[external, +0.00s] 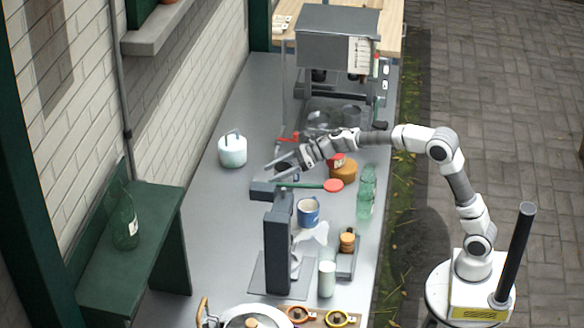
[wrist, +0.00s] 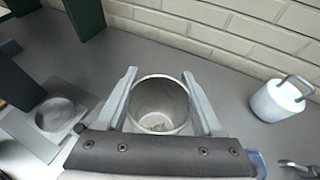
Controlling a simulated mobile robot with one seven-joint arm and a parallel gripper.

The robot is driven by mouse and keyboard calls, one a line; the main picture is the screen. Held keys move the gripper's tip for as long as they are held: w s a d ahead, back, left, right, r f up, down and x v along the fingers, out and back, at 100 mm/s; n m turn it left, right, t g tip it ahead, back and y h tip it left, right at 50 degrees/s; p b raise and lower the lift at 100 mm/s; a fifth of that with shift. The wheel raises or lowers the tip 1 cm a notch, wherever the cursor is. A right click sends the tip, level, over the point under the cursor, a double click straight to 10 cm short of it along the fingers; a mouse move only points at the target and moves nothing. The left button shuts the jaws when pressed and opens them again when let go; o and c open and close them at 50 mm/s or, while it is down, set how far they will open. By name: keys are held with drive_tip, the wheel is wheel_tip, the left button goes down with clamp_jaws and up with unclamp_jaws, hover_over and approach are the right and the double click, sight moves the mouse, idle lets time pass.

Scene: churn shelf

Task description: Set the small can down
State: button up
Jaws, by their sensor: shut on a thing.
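The small can (wrist: 160,92) is a grey, open-topped metal cylinder, and I look down into it in the wrist view. My gripper (wrist: 159,74) has one finger on each side of it and is shut on it. In the external view my gripper (external: 279,161) is over the grey counter (external: 217,205), left of the arm's wrist and above the dark grey stand. The can is hard to make out there. The gap between the can's bottom and the counter cannot be judged.
A pale canister with a handle (external: 232,151) stands to the left. A dark grey upright machine (external: 278,240), a blue mug (external: 308,212) and a green bottle (external: 366,195) are nearer the front. Counter between the canister and machine is clear.

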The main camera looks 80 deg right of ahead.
drive_tip(key=shift+w+a+f+b, duration=0.95)
drive_tip(key=shift+a+f, duration=0.7)
drive_tip(key=shift+f, duration=0.15)
drive_tip(key=shift+w+a+f+b, duration=0.95)
drive_tip(key=shift+a+f, duration=0.75)
drive_tip(key=shift+f, duration=0.1)
drive_tip(key=shift+w+a+f+b, duration=0.85)
drive_tip(key=shift+a+f+b, duration=0.1)
drive_tip(key=shift+a+f, duration=0.8)
drive_tip(key=shift+d, duration=0.1)
drive_tip(key=shift+f, duration=0.25)
drive_tip(key=o, duration=1.4)
drive_tip(key=shift+o, duration=0.2)
drive_tip(key=shift+r, duration=0.15)
drive_tip(key=shift+r, duration=0.15)
drive_tip(key=v, duration=1.2)
drive_tip(key=shift+p, duration=0.4)
